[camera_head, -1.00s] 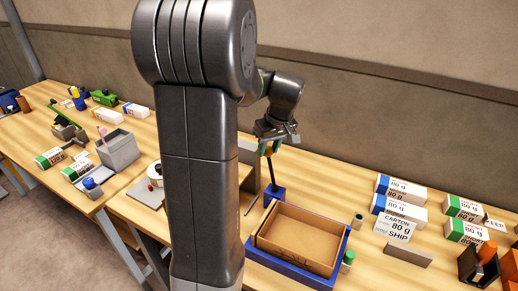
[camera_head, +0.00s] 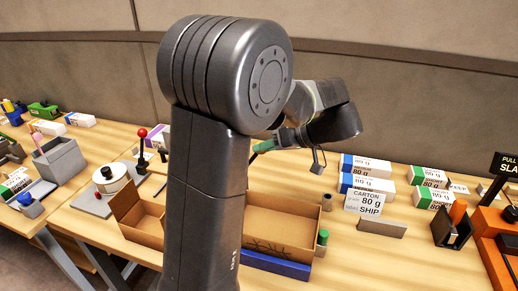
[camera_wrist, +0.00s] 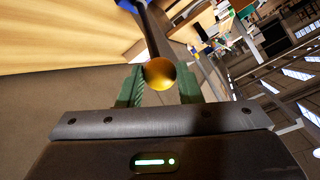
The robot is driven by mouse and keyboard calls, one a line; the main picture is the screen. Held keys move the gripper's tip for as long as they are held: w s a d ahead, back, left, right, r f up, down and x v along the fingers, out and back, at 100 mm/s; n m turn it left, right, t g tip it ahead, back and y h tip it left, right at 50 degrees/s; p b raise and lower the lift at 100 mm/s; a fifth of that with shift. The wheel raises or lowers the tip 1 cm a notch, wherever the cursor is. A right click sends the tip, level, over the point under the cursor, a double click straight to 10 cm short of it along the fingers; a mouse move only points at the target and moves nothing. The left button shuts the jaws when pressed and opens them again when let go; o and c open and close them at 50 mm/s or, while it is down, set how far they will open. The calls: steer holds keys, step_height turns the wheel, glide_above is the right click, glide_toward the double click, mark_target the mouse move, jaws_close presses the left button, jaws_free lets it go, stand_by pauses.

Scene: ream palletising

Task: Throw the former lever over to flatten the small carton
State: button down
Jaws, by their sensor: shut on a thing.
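My gripper (camera_head: 262,147) is shut on the former lever's yellow ball knob (camera_wrist: 160,72); its green fingers stand on both sides of the knob in the wrist view. The lever's dark rod (camera_wrist: 153,30) runs away from the knob; its foot is hidden behind my arm in the head view. An open brown carton (camera_head: 290,222) shows right of my arm, with the blue former (camera_head: 275,265) along its front edge. More brown card (camera_head: 140,212) with raised walls shows left of my arm. I cannot tell whether the two join.
Several labelled white cartons (camera_head: 365,185) stand at the back right. A red-knobbed lever (camera_head: 143,132) and a white round thing (camera_head: 108,178) stand on the left.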

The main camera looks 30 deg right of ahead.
steer(key=shift+s+d+f, duration=0.2)
steer(key=shift+s+f, duration=0.1)
steer(key=c, duration=1)
jaws_free()
steer(key=shift+c, duration=0.2)
steer(key=shift+d+r, duration=0.1)
steer(key=b+v, duration=0.1)
steer(key=v, duration=1.2)
steer(key=shift+s+d, duration=0.2)
steer(key=shift+s, duration=0.25)
steer(key=shift+w, duration=0.1)
